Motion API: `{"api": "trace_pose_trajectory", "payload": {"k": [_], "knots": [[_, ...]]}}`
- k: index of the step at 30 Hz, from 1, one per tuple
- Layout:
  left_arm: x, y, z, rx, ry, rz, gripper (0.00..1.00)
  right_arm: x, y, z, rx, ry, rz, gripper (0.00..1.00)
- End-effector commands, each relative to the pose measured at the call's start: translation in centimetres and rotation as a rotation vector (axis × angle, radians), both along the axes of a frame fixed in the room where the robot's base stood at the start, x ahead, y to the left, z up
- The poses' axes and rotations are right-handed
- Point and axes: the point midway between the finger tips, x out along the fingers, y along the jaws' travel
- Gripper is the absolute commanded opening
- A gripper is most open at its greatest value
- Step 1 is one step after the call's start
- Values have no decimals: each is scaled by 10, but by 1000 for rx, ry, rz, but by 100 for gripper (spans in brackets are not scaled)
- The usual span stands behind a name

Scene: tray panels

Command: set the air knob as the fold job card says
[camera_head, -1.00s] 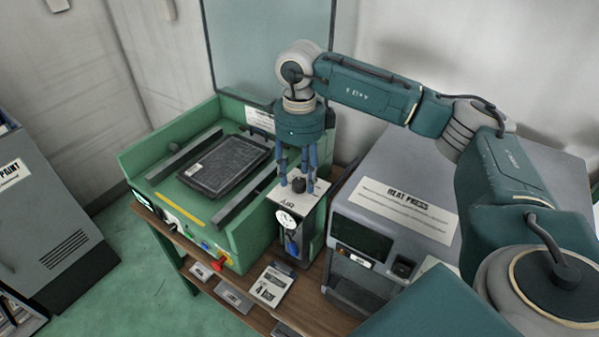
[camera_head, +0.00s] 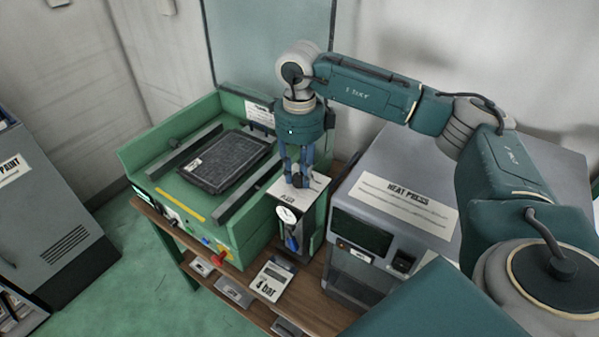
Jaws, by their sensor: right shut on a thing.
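The air unit (camera_head: 312,200) is a box with a pale top marked AIR, standing between the green machine and the heat press. Its dark knob (camera_head: 301,181) is on top. My right gripper (camera_head: 299,180) points straight down with its blue fingers shut on the knob, which they partly hide. A round white gauge (camera_head: 287,215) is on the front of the unit; its needle is too small to read. A job card (camera_head: 272,279) reading "4 bar" lies on the wooden bench in front; its smaller print is not legible. My left gripper is not in view.
The green machine (camera_head: 148,162) with a dark tray panel (camera_head: 225,162) stands left of the air unit. The heat press (camera_head: 440,190) is close on the right.

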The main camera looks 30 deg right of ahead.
Motion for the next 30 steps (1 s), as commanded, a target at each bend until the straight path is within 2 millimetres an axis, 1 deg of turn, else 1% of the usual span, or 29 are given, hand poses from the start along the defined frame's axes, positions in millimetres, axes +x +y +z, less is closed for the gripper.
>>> {"api": "trace_pose_trajectory", "payload": {"k": [5, 12, 21, 30], "knots": [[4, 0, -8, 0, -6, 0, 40, 0, 0, -2, 1, -2, -98, 1], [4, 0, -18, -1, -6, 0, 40, 0, 0, -2, 0, -2, -288, 1], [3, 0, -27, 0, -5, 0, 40, 1, 0, -1, 0, -2, -505, 1], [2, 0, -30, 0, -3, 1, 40, 1, 0, 0, 0, -2, -627, 1]]}}
